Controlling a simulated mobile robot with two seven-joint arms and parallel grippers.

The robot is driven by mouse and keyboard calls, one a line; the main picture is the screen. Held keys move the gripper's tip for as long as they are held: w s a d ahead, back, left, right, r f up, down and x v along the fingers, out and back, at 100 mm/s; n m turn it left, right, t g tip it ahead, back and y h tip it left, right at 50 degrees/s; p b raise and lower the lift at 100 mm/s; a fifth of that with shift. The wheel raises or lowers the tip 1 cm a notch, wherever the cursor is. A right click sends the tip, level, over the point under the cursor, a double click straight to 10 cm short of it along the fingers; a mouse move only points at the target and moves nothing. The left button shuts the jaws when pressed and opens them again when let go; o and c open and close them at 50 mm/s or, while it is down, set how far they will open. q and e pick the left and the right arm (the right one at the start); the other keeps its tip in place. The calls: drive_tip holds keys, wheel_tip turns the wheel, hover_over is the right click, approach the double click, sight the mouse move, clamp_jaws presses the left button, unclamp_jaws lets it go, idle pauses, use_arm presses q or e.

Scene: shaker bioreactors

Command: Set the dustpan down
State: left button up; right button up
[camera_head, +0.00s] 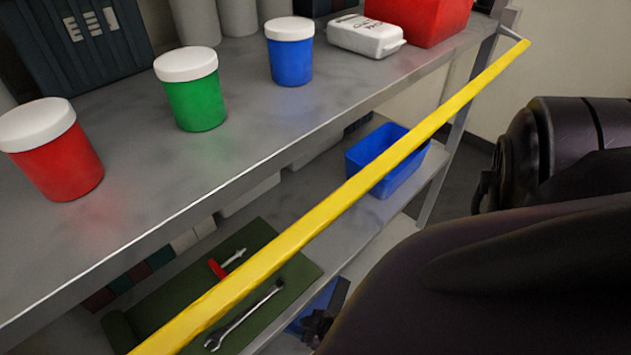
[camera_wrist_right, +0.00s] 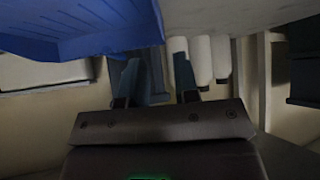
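I cannot identify a dustpan for certain. A large blue ribbed object (camera_wrist_right: 80,25) fills the upper left of the right wrist view, close to the fingers; I cannot tell whether it is the dustpan or a bin. My right gripper (camera_wrist_right: 155,88) has its two fingers apart, with no clear grip on anything between them. In the head view, dark parts of my right gripper (camera_head: 322,322) show low, beside a blue patch, mostly hidden by my arm. My left gripper is not in view.
A grey shelf (camera_head: 255,120) holds red, green and blue lidded cups. A yellow bar (camera_head: 330,205) crosses diagonally before the lower shelf. Below are a blue bin (camera_head: 365,160) and a green mat (camera_head: 140,312) with a wrench (camera_head: 243,317) and a red-handled tool (camera_head: 217,269).

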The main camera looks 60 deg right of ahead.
drive_tip(key=p+v, duration=0.1)
drive_tip(key=v, duration=0.2)
drive_tip(key=shift+f, duration=0.1)
idle(0.6)
